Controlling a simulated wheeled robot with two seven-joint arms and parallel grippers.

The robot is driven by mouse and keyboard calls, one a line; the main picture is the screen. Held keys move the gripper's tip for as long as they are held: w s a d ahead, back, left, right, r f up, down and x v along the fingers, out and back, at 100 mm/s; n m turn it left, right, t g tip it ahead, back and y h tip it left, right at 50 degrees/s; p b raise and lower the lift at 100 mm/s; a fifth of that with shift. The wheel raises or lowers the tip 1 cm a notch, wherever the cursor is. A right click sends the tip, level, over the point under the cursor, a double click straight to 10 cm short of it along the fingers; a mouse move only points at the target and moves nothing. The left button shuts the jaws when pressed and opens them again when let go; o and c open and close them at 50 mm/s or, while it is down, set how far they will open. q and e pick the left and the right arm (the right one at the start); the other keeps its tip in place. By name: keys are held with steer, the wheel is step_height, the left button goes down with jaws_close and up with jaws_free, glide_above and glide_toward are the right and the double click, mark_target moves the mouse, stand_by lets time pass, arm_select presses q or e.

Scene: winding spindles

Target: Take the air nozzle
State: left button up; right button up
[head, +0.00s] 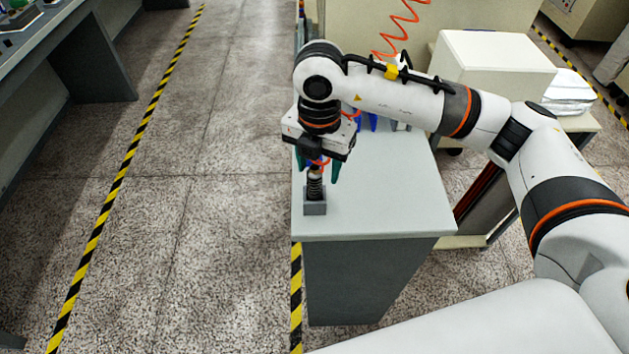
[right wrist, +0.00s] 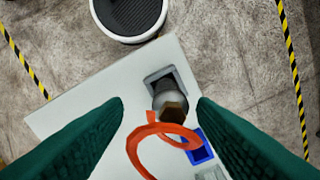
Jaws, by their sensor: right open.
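The air nozzle (head: 315,188) stands upright in a small grey holder (head: 315,208) near the front left corner of the table. In the right wrist view its metal end (right wrist: 171,103) points toward the camera, with an orange hose loop (right wrist: 150,140) beside it. The grey holder (right wrist: 160,77) shows behind it there. My right gripper (head: 319,171) is above the holder, pointing down, with its green fingers on either side of the nozzle's upper part. The fingers are open, with gaps to the nozzle. My left gripper is not in view.
The table (head: 385,205) is bare in front and to the right. A beige box (head: 493,65) is behind my arm. A red coiled hose (head: 400,25) hangs at the back. Floor is clear to the left.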

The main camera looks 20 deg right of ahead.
mark_target(315, 172)
steer(key=f, duration=0.1)
steer(key=f+p, duration=0.1)
steer(key=f, duration=0.1)
steer(key=shift+w+a+f+p, duration=0.2)
steer(key=shift+w+a+p, duration=0.1)
steer(key=shift+p, duration=0.1)
step_height(315, 172, down, 2)
steer(key=shift+f, duration=0.35)
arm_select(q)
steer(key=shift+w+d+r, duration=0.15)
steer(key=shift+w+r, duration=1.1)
arm_select(e)
steer(key=c, duration=1.1)
